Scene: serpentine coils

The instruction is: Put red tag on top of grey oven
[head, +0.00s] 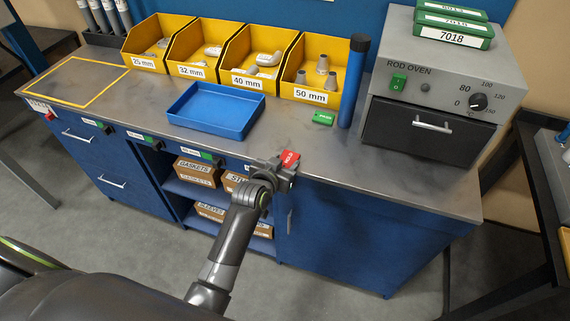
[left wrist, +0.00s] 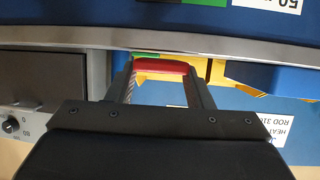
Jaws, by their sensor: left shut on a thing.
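The red tag (head: 289,158) is held in my left gripper (head: 282,167), over the front edge of the bench in the head view. In the left wrist view the red tag (left wrist: 161,66) sits between the two fingertips of my left gripper (left wrist: 163,78). The grey oven (head: 433,72), labelled "ROD OVEN", stands on the right end of the bench, apart from the gripper. Part of the oven (left wrist: 42,85) shows at the left of the left wrist view. My right gripper is not in view.
Green boxes (head: 453,30) marked 7018 are stacked on the oven's top. A tall blue tube (head: 354,80) and a green tag (head: 323,118) stand left of the oven. A blue tray (head: 216,110) and yellow bins (head: 252,62) occupy the bench. Bare benchtop (head: 350,160) lies before the oven.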

